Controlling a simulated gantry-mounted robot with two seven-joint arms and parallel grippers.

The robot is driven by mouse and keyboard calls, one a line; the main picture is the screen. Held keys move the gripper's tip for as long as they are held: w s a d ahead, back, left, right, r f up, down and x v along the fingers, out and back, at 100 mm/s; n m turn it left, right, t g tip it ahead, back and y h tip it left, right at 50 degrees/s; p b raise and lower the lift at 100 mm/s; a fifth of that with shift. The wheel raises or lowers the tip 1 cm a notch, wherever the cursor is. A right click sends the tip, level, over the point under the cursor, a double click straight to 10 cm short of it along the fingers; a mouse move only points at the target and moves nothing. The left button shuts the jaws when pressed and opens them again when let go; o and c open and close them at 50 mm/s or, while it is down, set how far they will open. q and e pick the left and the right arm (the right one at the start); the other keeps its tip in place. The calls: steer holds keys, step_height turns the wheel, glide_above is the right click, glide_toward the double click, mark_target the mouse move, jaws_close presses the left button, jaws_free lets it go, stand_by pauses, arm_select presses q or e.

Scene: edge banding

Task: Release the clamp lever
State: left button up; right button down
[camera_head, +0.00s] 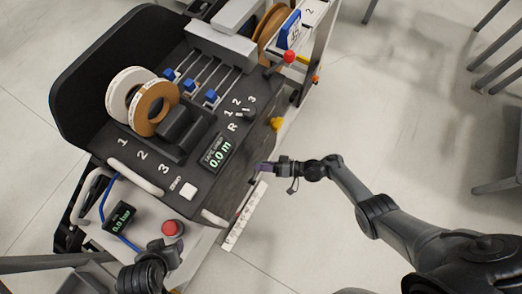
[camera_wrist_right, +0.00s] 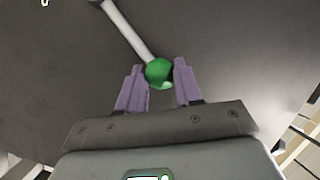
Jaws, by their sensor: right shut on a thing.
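A lever with a white-grey rod and a green ball knob (camera_wrist_right: 158,72) shows in the right wrist view, against the machine's dark side panel. My right gripper (camera_wrist_right: 160,85) is shut on the green ball knob, with one purple finger on each side of it. In the head view my right gripper (camera_head: 265,168) is at the right side of the machine, and the green knob is hidden there. My left gripper (camera_head: 172,250) is at the bottom left, close to the red button; its finger opening cannot be made out.
The dark machine (camera_head: 200,165) carries tape rolls (camera_head: 153,108), blue sliders (camera_head: 210,96) and a display reading 0.0 m (camera_head: 217,152). A red push button (camera_head: 172,228), a red ball knob (camera_head: 289,57) and a yellow knob (camera_head: 277,123) stick out. Open floor (camera_head: 390,120) lies to the right.

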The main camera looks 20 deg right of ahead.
steer(key=shift+f, duration=0.1)
steer(key=c, duration=0.8)
jaws_free()
steer(key=shift+o, duration=0.2)
steer(key=shift+d, duration=0.1)
steer(key=p+v, duration=0.1)
steer(key=v, duration=0.9)
steer(key=shift+s+d, duration=0.2)
steer(key=shift+d, duration=0.1)
